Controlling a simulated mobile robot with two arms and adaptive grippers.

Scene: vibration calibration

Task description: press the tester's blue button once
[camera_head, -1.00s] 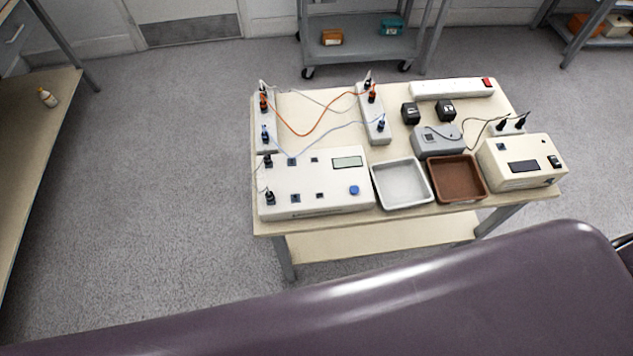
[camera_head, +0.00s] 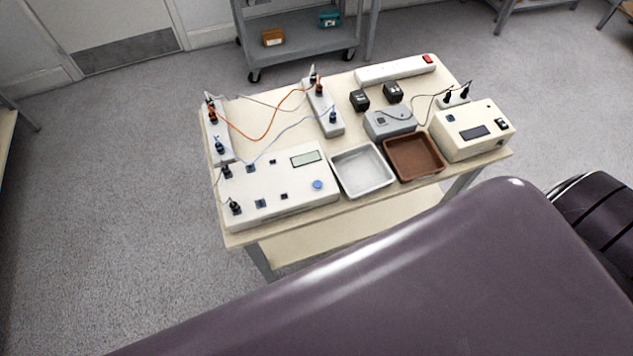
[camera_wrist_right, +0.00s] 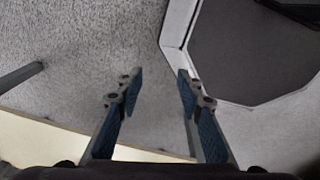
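The tester (camera_head: 277,187) is a flat white box at the front left of the table in the head view. Its round blue button (camera_head: 317,184) sits near its front right corner, below a small display (camera_head: 306,158). Plugs with cables stand on its left side. My right gripper (camera_wrist_right: 160,82) shows in the right wrist view with its two fingers apart and nothing between them. Floor and a table edge lie beyond it, and neither tester nor button shows there. My left gripper is in neither view.
The table (camera_head: 240,236) also holds a white tray (camera_head: 364,190), a brown tray (camera_head: 437,169), a beige device (camera_head: 470,134), a grey box (camera_head: 388,122), power strips and black adapters. A grey cart (camera_head: 300,48) stands behind. Open floor lies left of the table.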

